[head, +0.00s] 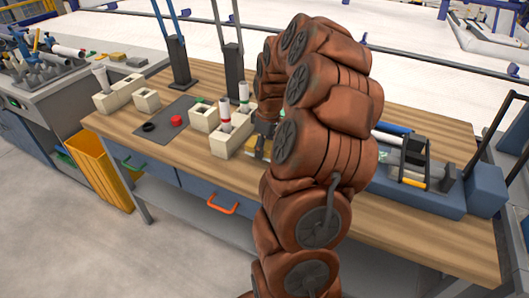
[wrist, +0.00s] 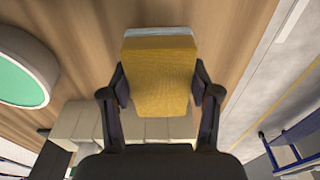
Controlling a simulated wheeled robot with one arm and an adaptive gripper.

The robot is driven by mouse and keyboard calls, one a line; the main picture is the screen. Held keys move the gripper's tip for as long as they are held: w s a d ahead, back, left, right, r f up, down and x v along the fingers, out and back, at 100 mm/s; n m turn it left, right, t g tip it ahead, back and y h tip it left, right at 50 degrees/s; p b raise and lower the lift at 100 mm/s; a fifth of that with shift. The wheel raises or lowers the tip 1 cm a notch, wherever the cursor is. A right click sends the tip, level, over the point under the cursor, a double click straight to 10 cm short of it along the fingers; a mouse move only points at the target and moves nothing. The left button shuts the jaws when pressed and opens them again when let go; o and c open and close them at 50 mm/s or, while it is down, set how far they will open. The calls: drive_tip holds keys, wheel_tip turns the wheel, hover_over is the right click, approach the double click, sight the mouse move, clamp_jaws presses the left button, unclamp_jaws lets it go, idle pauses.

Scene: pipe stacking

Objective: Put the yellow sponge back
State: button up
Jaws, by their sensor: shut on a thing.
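The yellow sponge (wrist: 158,75) fills the middle of the wrist view, with a pale grey-blue layer along its far edge. My gripper (wrist: 159,88) is shut on it, with one dark finger at each side. Wood tabletop shows around and beyond the sponge; I cannot tell whether the sponge touches it. In the head view my gripper (head: 263,138) is low over the wooden workbench (head: 440,235), right of the cream holder blocks, and my brown arm hides much of it. Only a small yellowish patch shows there.
Cream blocks (head: 232,138) hold upright pipes with red and green bands close left of my gripper. A round green-topped thing (wrist: 22,72) is near at left in the wrist view. A dark mat (head: 160,122) lies further left. A blue rack (head: 420,190) stands right.

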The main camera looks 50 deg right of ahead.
drive_tip(key=shift+f+p, duration=0.35)
drive_tip(key=shift+f, duration=1.15)
drive_tip(key=shift+f, duration=0.15)
drive_tip(key=o, duration=1)
